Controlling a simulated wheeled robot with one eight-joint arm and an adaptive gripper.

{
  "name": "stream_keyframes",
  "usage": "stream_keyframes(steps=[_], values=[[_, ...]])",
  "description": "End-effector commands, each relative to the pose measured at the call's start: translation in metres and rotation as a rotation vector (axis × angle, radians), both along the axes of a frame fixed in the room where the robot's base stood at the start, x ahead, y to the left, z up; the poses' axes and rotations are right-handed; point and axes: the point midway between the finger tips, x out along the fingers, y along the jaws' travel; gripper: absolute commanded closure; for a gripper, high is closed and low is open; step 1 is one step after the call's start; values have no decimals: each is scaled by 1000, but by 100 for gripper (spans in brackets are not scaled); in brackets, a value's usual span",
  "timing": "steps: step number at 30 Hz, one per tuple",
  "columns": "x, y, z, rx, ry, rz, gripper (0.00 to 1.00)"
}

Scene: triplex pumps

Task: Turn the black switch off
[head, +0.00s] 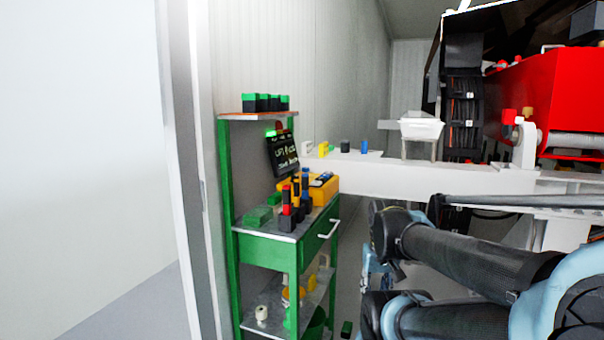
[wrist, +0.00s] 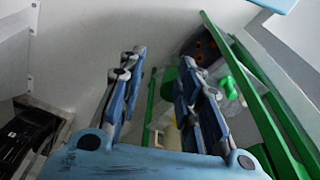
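I cannot pick out the black switch for certain. A small black piece (head: 345,146) stands upright on the white beam (head: 400,177) in the head view, between a yellow-green piece and a blue one (head: 364,146); its details are too small to read. My gripper (wrist: 160,72) shows in the wrist view with its two blue-grey fingers spread apart and nothing between them. In the head view my dark arm comes in from the lower right, below the beam and right of the green cart (head: 293,260). No black switch is recognisable in the wrist view.
The cart carries a black sign (head: 283,155), a yellow box (head: 323,189) and red and black pieces. Its green frame also shows in the wrist view (wrist: 245,95). A white tub (head: 421,129) and red machinery (head: 545,90) stand at the right. A pale wall fills the left.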

Motion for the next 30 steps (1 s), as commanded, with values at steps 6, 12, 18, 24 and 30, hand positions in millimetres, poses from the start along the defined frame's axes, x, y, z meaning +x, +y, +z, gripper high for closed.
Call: stream_keyframes(steps=[6,12,18,24,30], values=[[0,0,0,0,0,0,68],[-4,0,5,0,-14,0,68],[48,3,43,4,-152,4,68],[142,15,122,15,-341,47,68],[207,43,182,27,-368,156,68]])
